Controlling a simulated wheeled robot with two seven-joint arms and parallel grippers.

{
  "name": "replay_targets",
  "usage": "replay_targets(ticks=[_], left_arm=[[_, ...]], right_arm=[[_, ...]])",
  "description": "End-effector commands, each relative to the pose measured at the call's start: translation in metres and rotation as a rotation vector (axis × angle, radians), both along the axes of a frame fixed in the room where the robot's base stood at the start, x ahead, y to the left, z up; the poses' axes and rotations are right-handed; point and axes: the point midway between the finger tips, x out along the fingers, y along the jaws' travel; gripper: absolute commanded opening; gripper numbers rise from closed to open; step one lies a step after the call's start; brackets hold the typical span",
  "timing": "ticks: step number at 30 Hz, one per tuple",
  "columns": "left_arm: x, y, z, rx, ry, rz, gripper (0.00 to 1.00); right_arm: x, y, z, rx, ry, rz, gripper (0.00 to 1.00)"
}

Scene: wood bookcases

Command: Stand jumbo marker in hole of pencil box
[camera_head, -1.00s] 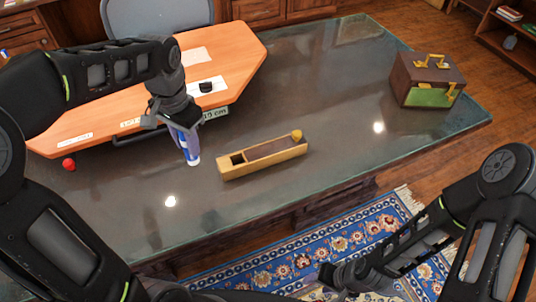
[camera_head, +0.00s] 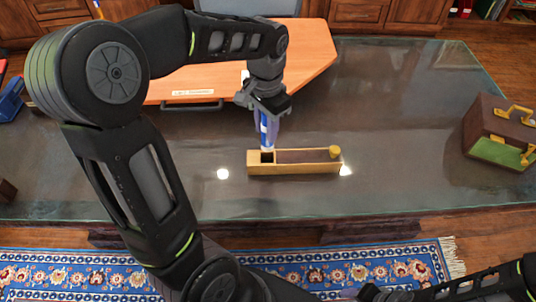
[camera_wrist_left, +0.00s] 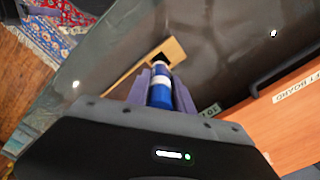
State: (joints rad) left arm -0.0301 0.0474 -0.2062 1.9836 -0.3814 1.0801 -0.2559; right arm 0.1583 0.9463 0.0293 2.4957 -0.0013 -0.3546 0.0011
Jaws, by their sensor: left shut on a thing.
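My left gripper (camera_head: 267,118) is shut on the blue and white jumbo marker (camera_head: 266,138) and holds it close to upright, lower end down. In the left wrist view the marker (camera_wrist_left: 161,93) sits between the grey fingers (camera_wrist_left: 160,84). The long wooden pencil box (camera_head: 314,169) lies on the dark glass desk. Its square hole (camera_head: 267,157) is at its left end, and the marker's lower end is right by the hole's far edge. I cannot tell whether it is above or inside it. My right gripper (camera_head: 378,293) shows only partly at the bottom edge.
A yellow knob (camera_head: 335,152) stands at the box's right end. An orange board (camera_head: 305,62) with a dark handle lies behind the gripper. A brown case (camera_head: 498,130) with yellow handles stands at the right. The desk between box and case is clear.

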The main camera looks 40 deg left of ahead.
Motion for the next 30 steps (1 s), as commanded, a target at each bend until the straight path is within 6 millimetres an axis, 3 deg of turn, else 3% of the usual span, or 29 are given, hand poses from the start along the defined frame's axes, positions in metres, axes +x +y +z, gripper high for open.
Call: replay_targets(ticks=[6,18,25,30], left_arm=[[-0.001,0.000,-0.038,0.000,0.003,0.000,0.00],[0.000,0.000,-0.046,0.000,0.000,0.000,0.00],[-0.001,0.000,-0.075,0.000,0.003,0.000,0.00],[0.000,0.000,-0.082,0.000,0.000,0.000,0.00]], right_arm=[[0.000,0.000,0.002,0.000,0.000,0.000,0.49],[0.000,0.000,0.002,0.000,0.000,0.000,0.49],[0.000,0.000,0.004,0.000,0.000,0.000,0.49],[0.000,0.000,0.004,0.000,0.000,0.000,0.49]])
